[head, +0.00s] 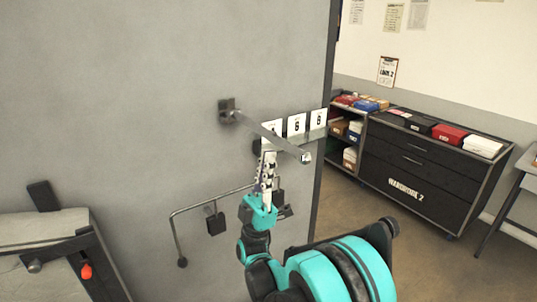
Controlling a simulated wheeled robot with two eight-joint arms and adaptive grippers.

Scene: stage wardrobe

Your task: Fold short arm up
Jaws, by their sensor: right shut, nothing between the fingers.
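A short metal arm (265,132) sticks out from a dark bracket (228,110) on the grey wall panel (150,100). It slopes down to the right and ends in a light tip near the panel's edge. A bent metal rod (190,209) is lower on the panel, with one end hanging down and a dark block beside it. My right gripper (267,154) points up, shut and empty, with its fingertips just below the short arm in the picture. I cannot tell whether they touch it. My left gripper is out of view.
A rail with white number cards (318,119) is behind the short arm. A grey table (45,228) with a red-knobbed fitting stands at lower left. A black drawer cabinet (410,170) with boxes on top stands at right. Floor between panel and cabinet is clear.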

